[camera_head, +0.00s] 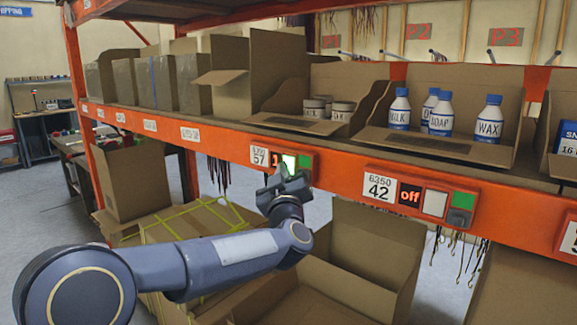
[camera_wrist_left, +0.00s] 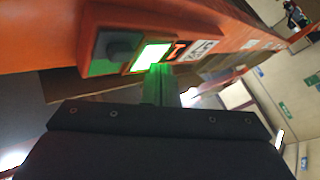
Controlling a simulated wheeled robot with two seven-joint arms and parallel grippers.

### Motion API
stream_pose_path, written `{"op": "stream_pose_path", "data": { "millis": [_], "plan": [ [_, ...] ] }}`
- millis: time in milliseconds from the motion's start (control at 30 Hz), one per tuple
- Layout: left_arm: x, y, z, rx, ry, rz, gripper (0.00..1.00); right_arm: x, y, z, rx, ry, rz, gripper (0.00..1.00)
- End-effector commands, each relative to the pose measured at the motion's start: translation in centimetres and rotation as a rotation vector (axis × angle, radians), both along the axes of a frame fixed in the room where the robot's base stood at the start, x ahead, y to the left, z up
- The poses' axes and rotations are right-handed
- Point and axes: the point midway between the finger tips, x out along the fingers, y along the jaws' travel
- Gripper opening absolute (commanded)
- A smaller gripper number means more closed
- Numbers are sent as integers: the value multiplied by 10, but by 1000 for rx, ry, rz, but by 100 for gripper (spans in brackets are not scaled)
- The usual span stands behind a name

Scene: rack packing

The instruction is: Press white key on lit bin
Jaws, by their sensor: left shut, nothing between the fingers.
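The lit bin module (camera_head: 277,158) sits on the orange shelf beam beside a label ending in 57, and its display seems to show a 1. Its white key (camera_head: 289,161) glows bright with a green tint; the glowing key (camera_wrist_left: 152,57) also shows in the left wrist view. My left gripper (camera_head: 282,174) is shut and empty, its tips just below and in front of the key. In the left wrist view the fingers (camera_wrist_left: 161,84) are lit green and end right at the key's lower edge. I cannot tell whether they touch it. The right gripper is out of view.
A second module with label 42 reads off, and its white key (camera_head: 435,203) is unlit. Above the beam, open boxes hold jars (camera_head: 342,111) and bottles (camera_head: 489,118). Large open cartons (camera_head: 340,285) stand below. Dark cords hang under the beam.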

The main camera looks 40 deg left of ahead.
Motion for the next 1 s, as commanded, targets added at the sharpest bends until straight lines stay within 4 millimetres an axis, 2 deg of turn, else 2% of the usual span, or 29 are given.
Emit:
{"op": "stream_pose_path", "data": {
  "millis": [1000],
  "plan": [
    [8,-1,0,1,1,0,0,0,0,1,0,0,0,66]
  ]
}}
